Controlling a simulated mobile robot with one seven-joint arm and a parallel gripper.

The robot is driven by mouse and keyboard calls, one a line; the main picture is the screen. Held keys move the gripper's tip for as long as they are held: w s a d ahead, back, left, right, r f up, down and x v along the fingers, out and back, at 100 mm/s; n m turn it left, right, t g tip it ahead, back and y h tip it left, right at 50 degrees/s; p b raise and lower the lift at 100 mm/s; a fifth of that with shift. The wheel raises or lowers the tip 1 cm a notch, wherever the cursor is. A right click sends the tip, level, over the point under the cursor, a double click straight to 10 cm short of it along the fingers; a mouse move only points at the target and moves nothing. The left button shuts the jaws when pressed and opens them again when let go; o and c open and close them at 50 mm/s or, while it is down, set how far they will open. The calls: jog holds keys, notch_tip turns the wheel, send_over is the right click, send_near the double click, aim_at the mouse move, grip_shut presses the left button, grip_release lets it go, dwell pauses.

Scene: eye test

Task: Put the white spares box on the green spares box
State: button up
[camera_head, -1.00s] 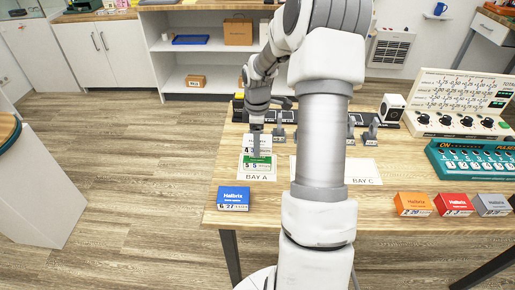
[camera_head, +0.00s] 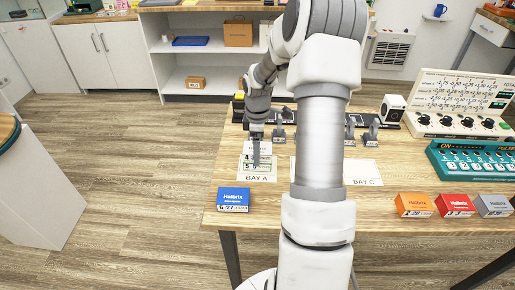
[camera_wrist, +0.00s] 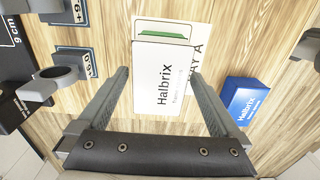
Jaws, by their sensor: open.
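The white spares box (camera_wrist: 160,85) lies label-up between the fingers of my gripper (camera_wrist: 160,85) in the wrist view. The fingers are apart, one along each side of it. The green spares box (camera_wrist: 165,29) shows as a green strip beyond the white box's far edge; the white box hides the rest. In the head view, my gripper (camera_head: 256,161) points down at BAY A, in front of the boxes. I cannot see a clear contact edge between the boxes.
The white BAY A card (camera_head: 257,178) lies under the boxes. A blue box (camera_head: 233,200) stands nearby in front. Dark stands (camera_head: 279,134) are behind. Orange (camera_head: 414,205), red (camera_head: 455,205) and grey (camera_head: 493,205) boxes stand at right. The table front between is partly hidden by my arm.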

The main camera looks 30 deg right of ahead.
notch_tip(320, 180, up, 12)
jog(key=p, duration=0.2)
dwell(0.6)
